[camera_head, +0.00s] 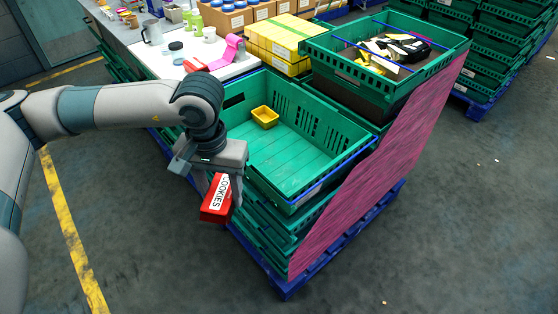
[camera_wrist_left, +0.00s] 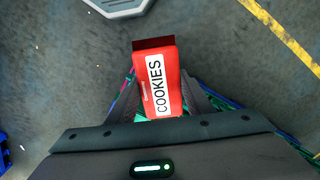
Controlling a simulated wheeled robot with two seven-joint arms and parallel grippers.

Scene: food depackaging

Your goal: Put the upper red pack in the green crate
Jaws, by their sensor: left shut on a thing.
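A red pack (camera_head: 215,199) with a white "COOKIES" label is held in my left gripper (camera_head: 221,183), in front of the near left corner of the green crate (camera_head: 312,147). The red pack (camera_wrist_left: 157,85) also shows between the fingers of the left gripper (camera_wrist_left: 160,97) in the left wrist view, with the floor beyond it. The crate is the open top one of a stack and has a small yellow tray (camera_head: 265,117) inside. Another red item (camera_head: 194,66) lies on the white table beside a pink object; the arm is near it. My right gripper is not in view.
A second green crate (camera_head: 444,52) holding mixed items stands behind at the right. Yellow boxes (camera_head: 282,40) stand behind the open crate. A white table (camera_head: 160,62) with cups and a jug is at the back left. The crate floor is mostly free.

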